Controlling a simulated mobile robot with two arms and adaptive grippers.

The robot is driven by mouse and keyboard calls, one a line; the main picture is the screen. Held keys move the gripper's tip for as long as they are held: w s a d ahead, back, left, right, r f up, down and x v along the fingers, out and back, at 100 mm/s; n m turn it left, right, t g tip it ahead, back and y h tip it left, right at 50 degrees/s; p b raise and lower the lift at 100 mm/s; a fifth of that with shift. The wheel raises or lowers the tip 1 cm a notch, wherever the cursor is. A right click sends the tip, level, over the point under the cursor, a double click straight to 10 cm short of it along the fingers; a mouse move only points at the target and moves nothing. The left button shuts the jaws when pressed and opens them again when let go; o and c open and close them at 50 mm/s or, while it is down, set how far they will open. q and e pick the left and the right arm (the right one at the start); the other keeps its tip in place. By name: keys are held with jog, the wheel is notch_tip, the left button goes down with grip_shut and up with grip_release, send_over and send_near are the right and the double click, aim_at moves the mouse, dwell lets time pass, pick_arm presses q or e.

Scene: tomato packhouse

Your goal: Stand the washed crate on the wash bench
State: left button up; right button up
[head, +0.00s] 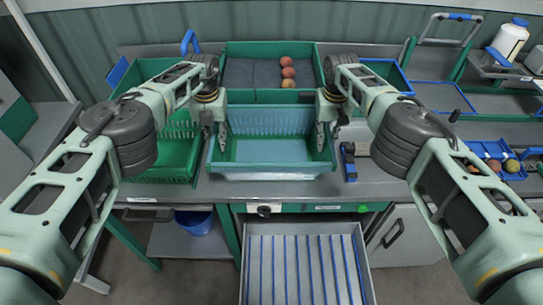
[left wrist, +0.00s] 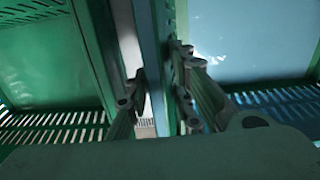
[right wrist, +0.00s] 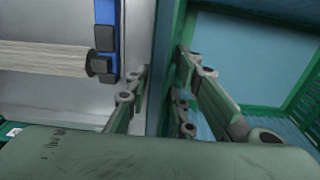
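The crate (head: 270,168) is pale blue with green parts inside and slotted walls. It looks empty and upright, at the middle of the wash bench (head: 385,187); I cannot tell whether its base touches the surface. My left gripper (head: 213,126) is at its left side wall, fingers on both sides of the wall, as the left wrist view (left wrist: 157,85) shows. My right gripper (head: 325,124) is closed the same way about the right side wall, seen in the right wrist view (right wrist: 164,80). The crate's underside is hidden.
A green crate (head: 160,172) stands close left. Behind is a green-rimmed crate (head: 235,97) with several tomatoes (head: 287,72). A blue-and-black tool (head: 348,162) lies close right, and a blue tray with fruit (head: 512,175) farther right. An open drawer (head: 305,230) juts out in front.

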pick_arm(q)
jog(key=o, duration=0.4)
jog(key=shift+a, duration=0.2)
jog(key=shift+c, duration=0.2)
pick_arm(e)
jog(key=o, duration=0.4)
jog(key=shift+d, duration=0.25)
jog(key=shift+c, duration=0.2)
pick_arm(q)
jog(key=shift+o, duration=0.2)
jog(key=shift+d, duration=0.15)
pick_arm(e)
jog(key=shift+o, duration=0.2)
jog(key=shift+a, duration=0.1)
pick_arm(q)
jog(key=shift+d, duration=0.1)
pick_arm(e)
jog(key=shift+a, duration=0.15)
pick_arm(q)
notch_tip(320, 180, up, 12)
pick_arm(e)
notch_tip(320, 180, up, 12)
pick_arm(q)
jog(key=shift+s+f, duration=0.1)
